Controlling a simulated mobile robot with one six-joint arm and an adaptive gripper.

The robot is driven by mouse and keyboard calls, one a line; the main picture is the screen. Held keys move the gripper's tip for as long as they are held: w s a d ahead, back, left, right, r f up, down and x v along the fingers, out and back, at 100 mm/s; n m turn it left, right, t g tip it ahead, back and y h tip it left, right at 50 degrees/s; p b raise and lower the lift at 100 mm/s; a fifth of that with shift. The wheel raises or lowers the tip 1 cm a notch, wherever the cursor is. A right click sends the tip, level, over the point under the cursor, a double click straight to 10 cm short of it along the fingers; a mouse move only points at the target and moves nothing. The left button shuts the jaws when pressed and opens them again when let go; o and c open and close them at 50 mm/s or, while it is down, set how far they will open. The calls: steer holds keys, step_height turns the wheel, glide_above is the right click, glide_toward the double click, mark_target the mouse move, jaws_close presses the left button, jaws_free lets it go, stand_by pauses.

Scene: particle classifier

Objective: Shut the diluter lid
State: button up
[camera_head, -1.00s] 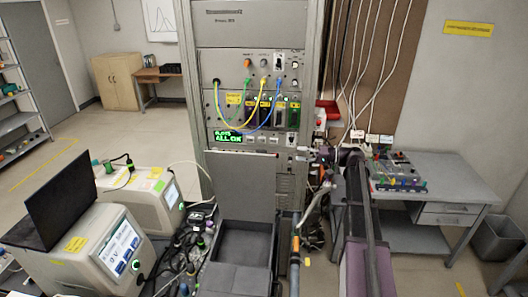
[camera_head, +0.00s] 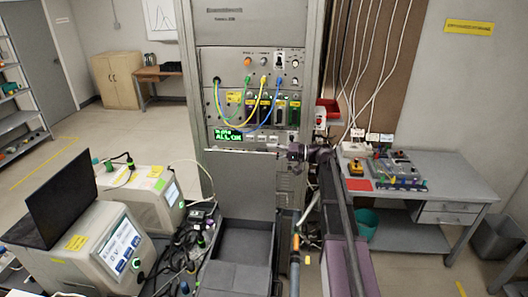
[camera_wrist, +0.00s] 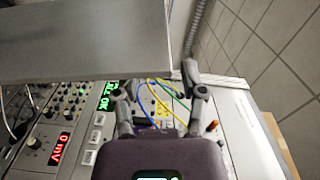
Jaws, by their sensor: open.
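The diluter lid (camera_head: 240,182) is a flat grey panel standing upright at the back of the dark grey open diluter box (camera_head: 268,246). In the wrist view the lid (camera_wrist: 80,42) fills the upper left, its lower edge running across just beyond my fingers. My gripper (camera_head: 283,151) is at the lid's upper right corner in the head view. In the wrist view my gripper (camera_wrist: 160,88) has its two dark fingers spread apart with nothing between them. I cannot tell whether a finger touches the lid.
A tall instrument rack (camera_head: 250,22) with coloured cables stands right behind the lid. Two white instruments (camera_head: 110,248) and a laptop (camera_head: 62,205) are at the left, with tangled cables beside the box. A grey desk (camera_head: 455,185) stands at the right.

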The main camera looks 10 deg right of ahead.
mark_target(264, 149)
steer(key=shift+x, duration=1.65)
jaws_close()
